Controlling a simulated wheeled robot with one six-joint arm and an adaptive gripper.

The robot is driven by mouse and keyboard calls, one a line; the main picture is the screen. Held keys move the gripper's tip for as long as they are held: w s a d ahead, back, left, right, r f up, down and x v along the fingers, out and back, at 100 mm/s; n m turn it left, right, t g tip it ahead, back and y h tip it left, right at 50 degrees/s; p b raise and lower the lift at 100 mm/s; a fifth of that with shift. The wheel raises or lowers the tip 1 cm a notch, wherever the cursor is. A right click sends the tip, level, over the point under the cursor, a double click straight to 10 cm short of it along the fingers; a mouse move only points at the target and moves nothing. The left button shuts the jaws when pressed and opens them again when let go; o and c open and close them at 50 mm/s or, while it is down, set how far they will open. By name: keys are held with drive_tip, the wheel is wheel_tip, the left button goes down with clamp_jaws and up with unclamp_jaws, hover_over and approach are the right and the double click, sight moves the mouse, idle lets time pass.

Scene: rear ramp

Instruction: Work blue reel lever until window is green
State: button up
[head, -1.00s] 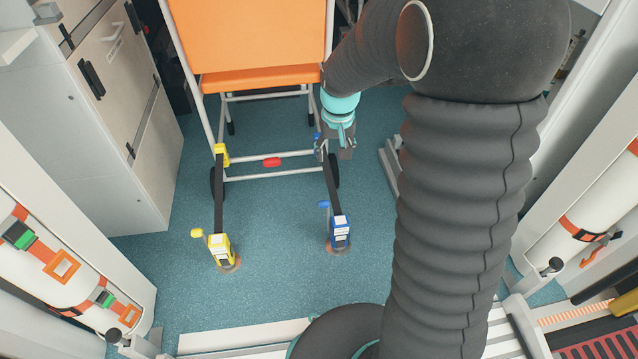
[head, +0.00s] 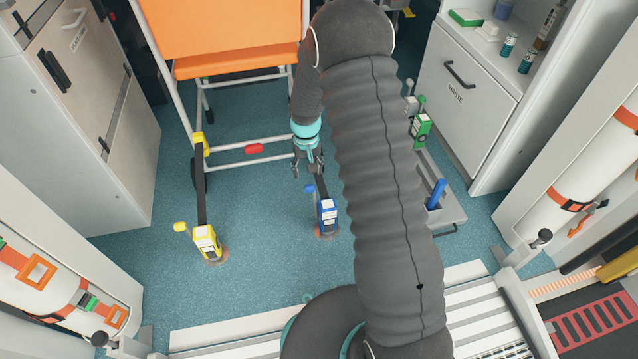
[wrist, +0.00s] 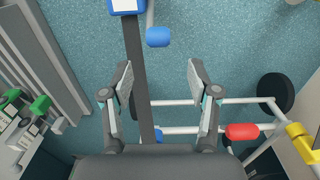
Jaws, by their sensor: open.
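The blue reel (head: 327,217) stands on the floor, with a dark strap (head: 320,186) running from it toward the orange chair. Its blue lever (head: 309,189) sticks out at the reel's upper left. In the wrist view the lever's rounded knob (wrist: 158,37) lies ahead of the fingertips, and the reel (wrist: 126,6) is cut off by the top edge. My gripper (head: 308,171) is open and empty above the strap, just short of the lever. In the wrist view my gripper (wrist: 160,76) has its fingers spread, apart from the knob. The window's colour cannot be made out.
A yellow reel (head: 206,240) with its own strap stands to the left. The orange chair (head: 225,30) has a white frame and a red pedal (head: 254,148). A grey rack with a green device (head: 421,130) is at right. Floor between the reels is clear.

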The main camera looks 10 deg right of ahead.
sight(309, 186)
wheel_tip(309, 186, down, 9)
drive_tip(key=shift+d+r+b, duration=0.15)
drive_tip(key=shift+b, duration=0.3)
clamp_jaws()
